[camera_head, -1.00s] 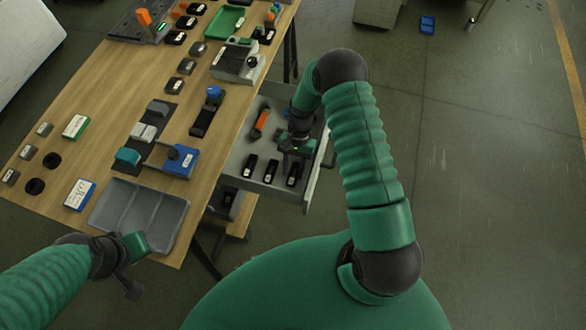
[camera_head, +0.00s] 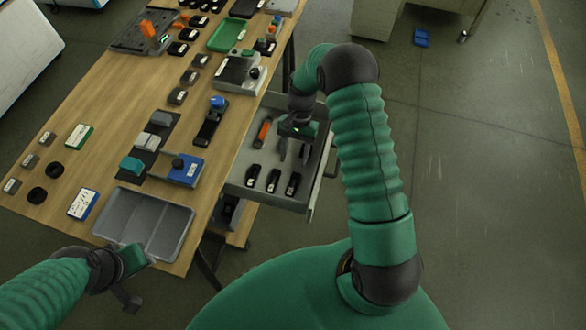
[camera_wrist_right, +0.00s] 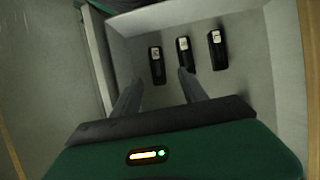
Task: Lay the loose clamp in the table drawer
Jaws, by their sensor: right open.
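The table drawer (camera_head: 237,188) is pulled open at the table's right side. Three black clamp-like pieces with pale labels lie side by side in it: left (camera_head: 253,177), middle (camera_head: 272,180) and right (camera_head: 293,184). I cannot tell which is the loose clamp. They also show in the right wrist view, for example the middle one (camera_wrist_right: 184,54). My right gripper (camera_head: 294,150) is open and empty above the drawer, on the far side of these pieces. My left gripper (camera_head: 150,260) is by the table's near edge, beside the grey tray; its jaws are unclear.
An orange-handled item (camera_head: 263,131) lies in the drawer's far left part. On the table are an empty grey tray (camera_head: 142,224), a blue fixture (camera_head: 184,171), a green tray (camera_head: 226,35) and several small blocks. Open floor lies right of the drawer.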

